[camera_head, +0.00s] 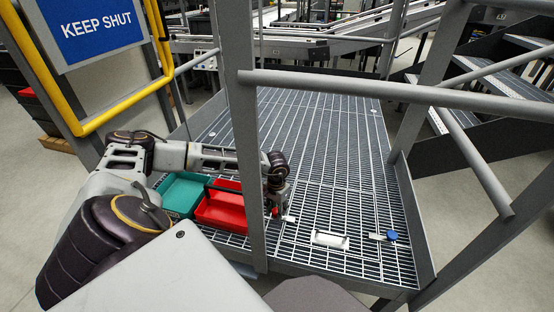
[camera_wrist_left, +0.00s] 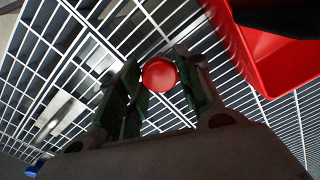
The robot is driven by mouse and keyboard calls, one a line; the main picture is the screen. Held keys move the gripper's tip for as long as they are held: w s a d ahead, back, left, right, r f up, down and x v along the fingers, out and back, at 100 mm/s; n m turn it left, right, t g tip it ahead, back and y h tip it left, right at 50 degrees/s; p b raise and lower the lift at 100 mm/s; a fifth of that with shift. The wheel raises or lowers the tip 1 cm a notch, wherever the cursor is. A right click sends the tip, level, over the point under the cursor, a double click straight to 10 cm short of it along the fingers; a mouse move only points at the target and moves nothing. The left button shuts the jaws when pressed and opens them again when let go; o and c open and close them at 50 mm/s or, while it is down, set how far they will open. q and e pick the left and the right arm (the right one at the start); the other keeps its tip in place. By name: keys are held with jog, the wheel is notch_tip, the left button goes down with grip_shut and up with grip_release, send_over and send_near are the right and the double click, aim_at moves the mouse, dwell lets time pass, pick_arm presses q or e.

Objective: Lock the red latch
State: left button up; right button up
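The red latch (camera_head: 277,211) is low on the grated deck, right of the red bin, partly hidden by my left gripper. My left gripper (camera_head: 278,205) points down at the latch; in the wrist view the gripper's fingers (camera_wrist_left: 160,80) are drawn in around the knob, one on each side. A short pale piece (camera_head: 289,218) shows beside the latch. My right gripper is not in view.
A red bin (camera_head: 222,212) and a teal bin (camera_head: 184,192) stand left of the gripper. A white latch (camera_head: 330,240) and a blue latch (camera_head: 391,235) lie to the right. A grey post (camera_head: 240,130) and rail (camera_head: 400,92) stand in front. The deck behind is clear.

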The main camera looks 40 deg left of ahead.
aim_at(276, 211)
pick_arm(q)
jog(key=o, duration=0.4)
jog(key=shift+r, duration=0.15)
notch_tip(276, 211, up, 12)
jog(key=shift+f, duration=0.15)
dwell(0.6)
jog(key=shift+s, duration=0.1)
dwell(0.5)
